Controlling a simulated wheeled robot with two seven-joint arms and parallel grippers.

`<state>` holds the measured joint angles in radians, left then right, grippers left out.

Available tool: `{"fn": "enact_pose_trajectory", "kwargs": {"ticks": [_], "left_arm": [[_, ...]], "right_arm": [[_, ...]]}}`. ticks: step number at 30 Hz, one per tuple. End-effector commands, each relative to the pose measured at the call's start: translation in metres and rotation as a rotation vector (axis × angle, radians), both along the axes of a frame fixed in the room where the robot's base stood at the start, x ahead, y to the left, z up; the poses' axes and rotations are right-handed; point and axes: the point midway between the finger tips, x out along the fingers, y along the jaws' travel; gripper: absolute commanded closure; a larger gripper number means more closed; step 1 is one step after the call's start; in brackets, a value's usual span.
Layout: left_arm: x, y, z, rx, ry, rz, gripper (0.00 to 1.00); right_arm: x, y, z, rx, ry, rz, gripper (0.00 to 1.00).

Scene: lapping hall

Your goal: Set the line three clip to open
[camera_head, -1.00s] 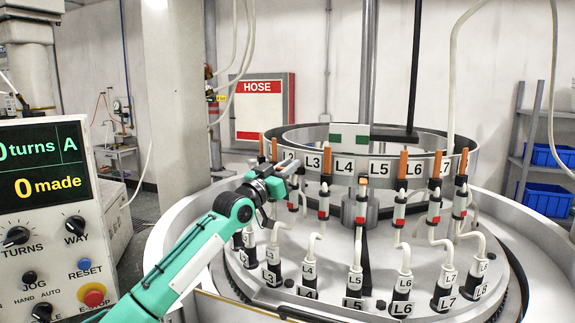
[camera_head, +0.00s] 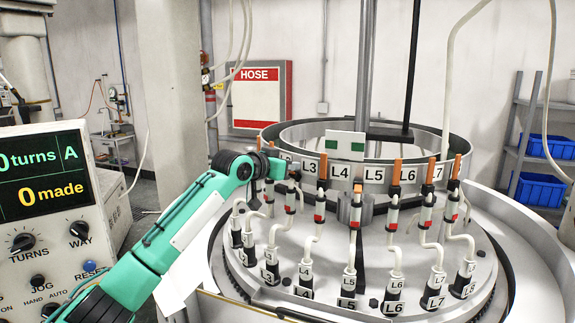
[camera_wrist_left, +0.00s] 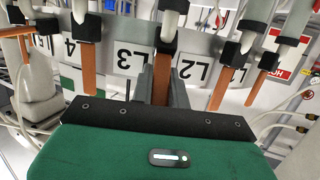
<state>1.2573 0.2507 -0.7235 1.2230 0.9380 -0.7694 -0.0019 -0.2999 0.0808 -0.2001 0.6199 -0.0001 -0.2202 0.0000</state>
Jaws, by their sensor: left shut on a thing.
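The line three clip (camera_head: 290,201), black and red on a pale hose, stands at the ring with the L3 plate (camera_head: 309,168). Its orange lever is hidden behind my left gripper (camera_head: 287,168) in the head view. In the left wrist view, which is upside down, the orange lever (camera_wrist_left: 162,80) stands between the L3 plate (camera_wrist_left: 133,60) and the L2 plate (camera_wrist_left: 193,70). My left gripper (camera_wrist_left: 163,92) is shut on this lever, a finger on either side. The lever looks roughly in line with its neighbours. My right gripper is not in view.
Neighbouring orange levers stand close: L4 (camera_head: 322,171), L6 (camera_head: 397,172) and L7 (camera_head: 430,170) point up. The L5 lever (camera_head: 356,189) looks shorter and lower. The console (camera_head: 45,215) at left reads 0 turns, A, 0 made. Hoses rise from the round plate.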

Motion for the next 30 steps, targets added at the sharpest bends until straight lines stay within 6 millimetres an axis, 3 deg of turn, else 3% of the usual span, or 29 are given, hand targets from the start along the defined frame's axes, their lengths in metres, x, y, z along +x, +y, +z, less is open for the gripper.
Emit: {"fn": "enact_pose_trajectory", "kwargs": {"ticks": [11, 12, 15, 25, 30], "left_arm": [[0.0, 0.0, -0.001, 0.006, 0.006, 0.0, 1.0], [0.0, 0.0, -0.001, 0.006, 0.006, 0.0, 0.82], [0.0, 0.0, -0.001, 0.005, 0.005, 0.0, 0.62], [-0.001, 0.001, -0.001, 0.004, 0.005, 0.0, 0.62], [-0.012, 0.01, 0.0, 0.004, 0.004, -0.001, 0.62]], "right_arm": [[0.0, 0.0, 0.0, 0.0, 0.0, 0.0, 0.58], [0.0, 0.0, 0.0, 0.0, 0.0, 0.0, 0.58], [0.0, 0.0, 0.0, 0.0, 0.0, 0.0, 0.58], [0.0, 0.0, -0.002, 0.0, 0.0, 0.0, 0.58], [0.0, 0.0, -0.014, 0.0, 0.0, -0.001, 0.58]]}}
